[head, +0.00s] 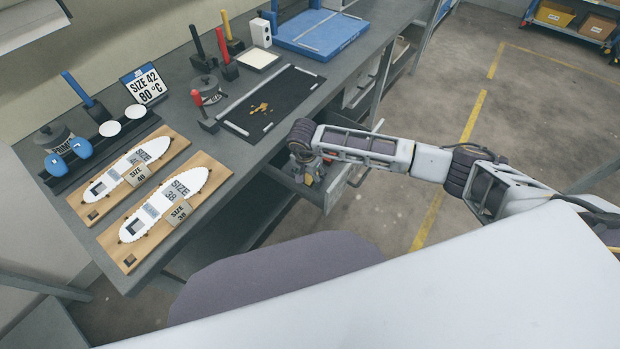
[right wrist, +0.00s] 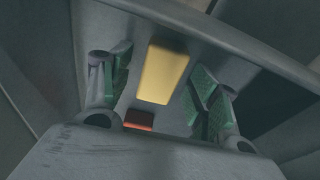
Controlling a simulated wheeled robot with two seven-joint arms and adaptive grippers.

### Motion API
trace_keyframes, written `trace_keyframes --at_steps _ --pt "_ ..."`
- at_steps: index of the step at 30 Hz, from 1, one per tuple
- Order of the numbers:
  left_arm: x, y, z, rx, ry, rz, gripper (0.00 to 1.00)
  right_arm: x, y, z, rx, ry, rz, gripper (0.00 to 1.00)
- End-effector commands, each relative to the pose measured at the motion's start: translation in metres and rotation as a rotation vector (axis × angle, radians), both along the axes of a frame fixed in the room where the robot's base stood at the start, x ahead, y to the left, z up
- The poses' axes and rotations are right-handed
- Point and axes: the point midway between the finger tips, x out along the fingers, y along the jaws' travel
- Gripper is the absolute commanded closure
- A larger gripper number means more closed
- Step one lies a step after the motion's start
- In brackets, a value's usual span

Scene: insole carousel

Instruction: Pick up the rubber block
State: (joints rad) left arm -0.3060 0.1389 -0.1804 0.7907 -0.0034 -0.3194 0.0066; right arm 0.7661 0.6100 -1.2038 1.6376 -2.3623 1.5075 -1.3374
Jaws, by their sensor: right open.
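A yellow block (right wrist: 164,72), which looks like the rubber block, lies in an open drawer (head: 336,190) under the workbench. My right gripper (head: 307,174) reaches down into the drawer. In the right wrist view its green-padded fingers (right wrist: 160,78) stand apart, one on each side of the yellow block, with gaps showing. A red piece (right wrist: 139,120) lies just nearer than the block, partly hidden by the gripper body. In the head view my right arm and gripper mostly hide the drawer's contents. My left gripper is not in view.
The workbench (head: 217,135) edge runs close beside my right arm. On it are a black mat (head: 245,118) with brown spots, a blue tray (head: 322,35), and two wooden boards (head: 217,172) with white insole forms. The drawer wall (right wrist: 215,28) rises close around the gripper.

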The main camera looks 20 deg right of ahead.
Motion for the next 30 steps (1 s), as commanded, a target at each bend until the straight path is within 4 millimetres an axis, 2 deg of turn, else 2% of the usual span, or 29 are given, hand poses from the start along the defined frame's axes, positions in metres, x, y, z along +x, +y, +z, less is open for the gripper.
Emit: trace_keyframes --at_steps 14,25,30 --pt "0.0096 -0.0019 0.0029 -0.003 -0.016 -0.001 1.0 0.0001 -0.0001 -0.0005 0.0 0.0 0.0 0.41" --pt "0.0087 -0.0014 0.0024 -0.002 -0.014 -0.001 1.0 0.0001 -0.0003 -0.0004 0.0 0.0 0.0 0.88" --pt "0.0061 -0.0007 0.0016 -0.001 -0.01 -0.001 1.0 0.0002 -0.0002 -0.0003 0.0 0.0 0.0 0.89"
